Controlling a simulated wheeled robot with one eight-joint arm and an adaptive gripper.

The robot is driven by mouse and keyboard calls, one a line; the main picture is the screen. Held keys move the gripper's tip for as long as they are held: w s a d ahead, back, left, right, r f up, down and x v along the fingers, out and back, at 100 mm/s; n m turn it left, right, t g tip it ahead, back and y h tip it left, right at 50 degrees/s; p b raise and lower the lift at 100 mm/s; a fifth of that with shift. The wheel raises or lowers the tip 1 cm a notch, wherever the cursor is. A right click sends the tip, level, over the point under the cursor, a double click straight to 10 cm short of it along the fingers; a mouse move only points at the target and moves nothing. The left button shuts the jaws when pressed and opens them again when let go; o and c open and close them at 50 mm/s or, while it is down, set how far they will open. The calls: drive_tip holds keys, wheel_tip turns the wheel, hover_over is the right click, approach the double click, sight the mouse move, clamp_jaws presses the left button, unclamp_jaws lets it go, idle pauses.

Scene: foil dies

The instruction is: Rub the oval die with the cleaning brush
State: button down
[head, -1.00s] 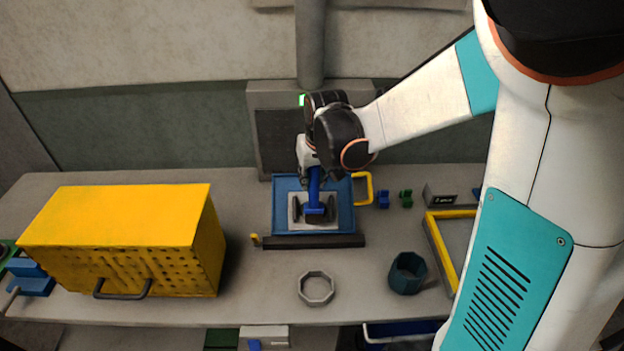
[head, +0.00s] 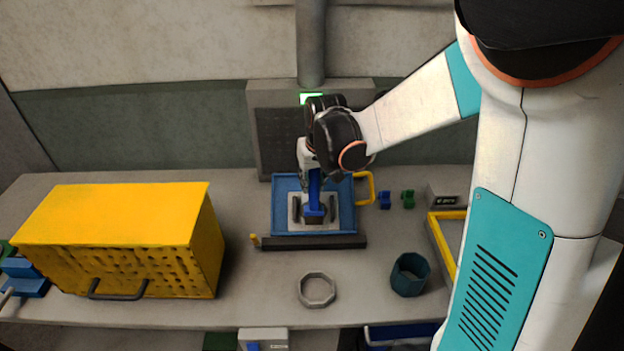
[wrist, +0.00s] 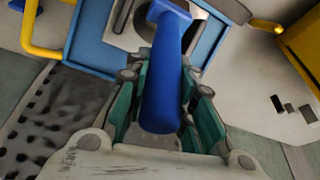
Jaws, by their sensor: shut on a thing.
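My gripper (wrist: 165,105) is shut on the blue handle of the cleaning brush (wrist: 162,85). In the head view the brush (head: 314,190) stands upright below my gripper (head: 312,172), its dark head down over a pale plate (head: 296,222) in the blue tray (head: 347,230). The brush head hides the middle of the plate, so I cannot make out the oval die or tell whether the bristles touch it. Dark upright bars flank the brush head on the plate.
A yellow perforated box (head: 120,215) with a handle stands at left. A grey ring (head: 317,290) and a dark teal cup (head: 409,274) are in front.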

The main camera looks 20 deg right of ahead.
sight(313, 171)
drive_tip(key=shift+w+d+f+b, duration=0.1)
drive_tip(key=shift+w+f+b, duration=0.25)
drive_tip(key=shift+f+b, duration=0.25)
idle(0.3)
idle(1.5)
drive_tip(key=shift+r, duration=0.1)
drive_tip(key=shift+s+a+r+p, duration=0.15)
drive_tip(key=shift+s+r+p, duration=0.45)
drive_tip(key=shift+r, duration=0.25)
drive_tip(key=shift+s+a+r+p, duration=0.15)
drive_tip(key=shift+s+r+p, duration=0.2)
drive_tip(key=shift+r+p, duration=0.4)
drive_tip(key=shift+s+a+r+p, duration=0.15)
drive_tip(key=shift+s+r+p, duration=0.4)
drive_tip(key=shift+r, duration=0.45)
